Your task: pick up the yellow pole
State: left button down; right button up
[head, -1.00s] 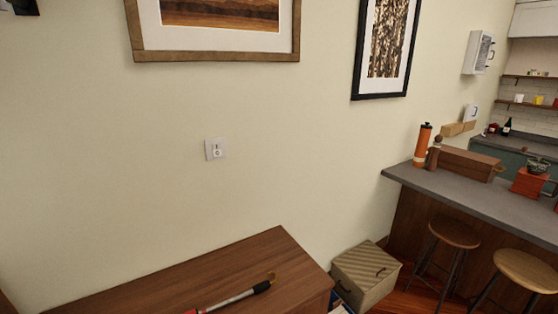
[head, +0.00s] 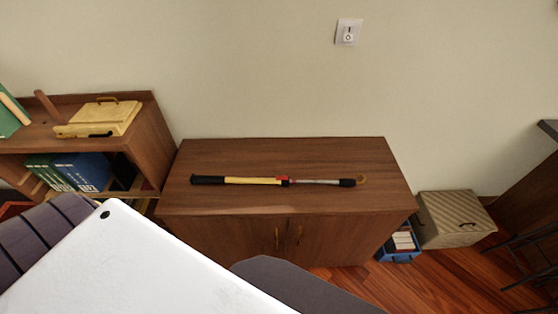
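The yellow pole (head: 250,180) lies flat across the top of a brown wooden cabinet (head: 320,205) in the head view. It has a black grip at its left end, a yellow shaft, a red piece near the middle, a silver section, and a black and tan tip at the right. Nothing touches it from above. Neither of my grippers shows in the head view, so their state is hidden.
A shelf unit (head: 150,135) with a yellow case (head: 103,118) and several binders stands left of the cabinet. A blue bin (head: 398,256) and a striped box (head: 452,218) sit on the floor to the right. A white panel and dark shapes fill the lower left.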

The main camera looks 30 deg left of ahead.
aim_at(198, 179)
jog(key=j+u, duration=0.1)
jog(key=u, duration=0.85)
jog(key=j+z, duration=0.35)
jog(key=j, duration=0.5)
jog(key=k+j+z, duration=0.1)
jog(key=j+z, duration=0.2)
jog(key=j, duration=0.55)
